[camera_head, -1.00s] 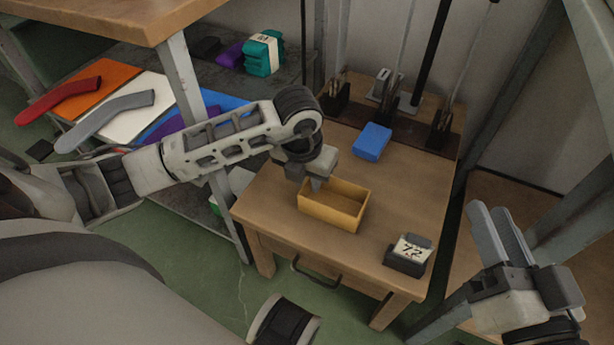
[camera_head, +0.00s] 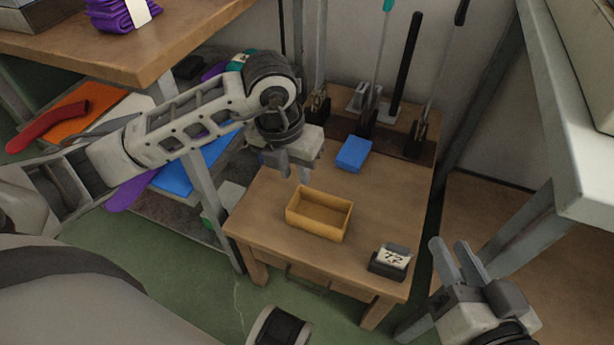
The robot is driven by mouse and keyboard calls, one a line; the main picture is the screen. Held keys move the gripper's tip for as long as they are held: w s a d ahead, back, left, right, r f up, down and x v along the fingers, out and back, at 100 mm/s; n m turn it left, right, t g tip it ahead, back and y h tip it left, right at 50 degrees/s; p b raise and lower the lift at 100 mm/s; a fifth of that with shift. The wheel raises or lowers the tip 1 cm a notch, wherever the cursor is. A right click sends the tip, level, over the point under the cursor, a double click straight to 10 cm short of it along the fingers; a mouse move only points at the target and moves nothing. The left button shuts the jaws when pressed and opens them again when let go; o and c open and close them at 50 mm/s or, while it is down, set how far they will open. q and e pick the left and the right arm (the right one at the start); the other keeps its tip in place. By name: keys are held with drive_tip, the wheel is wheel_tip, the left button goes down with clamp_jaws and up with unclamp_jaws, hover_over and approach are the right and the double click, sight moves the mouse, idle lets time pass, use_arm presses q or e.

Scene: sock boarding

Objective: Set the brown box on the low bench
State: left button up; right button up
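The brown box (camera_head: 313,226), a small open yellow-brown tray, sits upright on the low wooden bench (camera_head: 375,212), near its middle. It looks empty. My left gripper (camera_head: 292,170) is just above and behind the box's back left edge, apart from it, fingers pointing down. Its fingers are spread with nothing between them. My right gripper (camera_head: 455,258) is off the right front side of the bench, fingers up, open and empty.
On the bench are a blue block (camera_head: 353,154), a dark holder with a numbered card (camera_head: 389,261) and a rack of upright tools (camera_head: 366,122). A higher wooden table (camera_head: 120,42) stands at the upper left. A grey post and shelf (camera_head: 560,130) stand on the right.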

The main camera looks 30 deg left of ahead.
use_arm(q)
drive_tip(key=s+d+r+m+g+h, duration=0.1)
drive_tip(key=s+d+r+g+h, duration=0.1)
drive_tip(key=s+d+h, duration=0.55)
drive_tip(key=s+d+r+m+g+h, duration=0.1)
drive_tip(key=s+d+r+g+h, duration=0.2)
drive_tip(key=d, duration=0.7)
wheel_tip(320, 180, up, 14)
drive_tip(key=w+d+n+t+h, duration=0.1)
drive_tip(key=w+n+t+h, duration=0.1)
drive_tip(key=n+t+h, duration=0.95)
drive_tip(key=w+a+f+n+t+y, duration=0.25)
drive_tip(key=n+t+y, duration=0.25)
drive_tip(key=n, duration=0.3)
drive_tip(key=w+a+f+n+t+y, duration=0.1)
drive_tip(key=w+a+n+t+y, duration=0.15)
drive_tip(key=n+t+y, duration=0.5)
drive_tip(key=s+a+f+n+g+y, duration=0.1)
drive_tip(key=s+f+n+g+y, duration=0.1)
drive_tip(key=s+f+n+g, duration=0.2)
wheel_tip(320, 180, down, 7)
drive_tip(key=n+g, duration=0.3)
drive_tip(key=n, duration=0.1)
drive_tip(key=shift+n, duration=0.3)
drive_tip(key=shift+f, duration=0.1)
